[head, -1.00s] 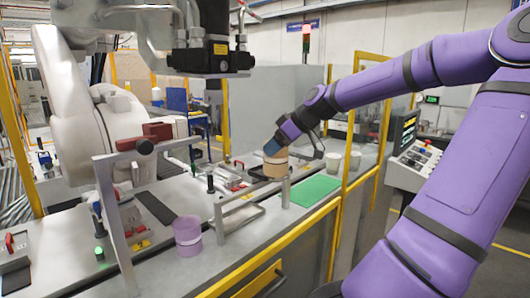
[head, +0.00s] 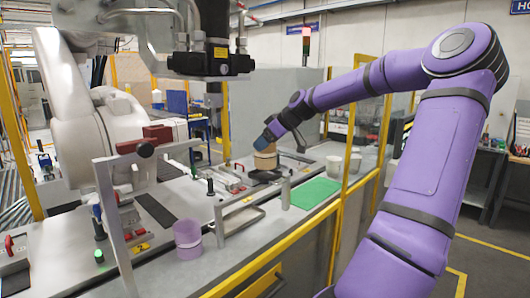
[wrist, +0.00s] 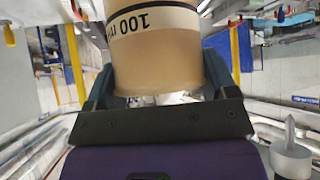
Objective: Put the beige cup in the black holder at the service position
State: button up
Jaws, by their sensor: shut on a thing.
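The beige cup (head: 265,161) is in my gripper (head: 267,141) in the head view, on the far side of the workbench. In the wrist view, the cup (wrist: 157,50) with dark print fills the space between the two fingers of my gripper (wrist: 158,82). The cup looks slightly tilted in the head view. A dark holder (head: 262,177) shows directly below the cup on the bench. I cannot tell whether the cup touches it or is just above it.
A purple cup (head: 187,240) stands on the near bench. Pale cups (head: 335,166) stand right of the holder, behind a green mat (head: 315,193). A metal frame (head: 112,215) and a yellow-framed guard (head: 350,150) rise nearby. A white robot (head: 105,125) stands at left.

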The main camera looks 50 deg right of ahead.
aim_at(265, 151)
jog(key=shift+w+d+f, duration=0.1)
jog(key=shift+w+f, duration=0.05)
jog(key=shift+f, duration=1.6)
jog(key=shift+f, duration=0.15)
jog(key=o, duration=1.1)
jog(key=shift+r, duration=0.2)
jog(key=v, duration=1.2)
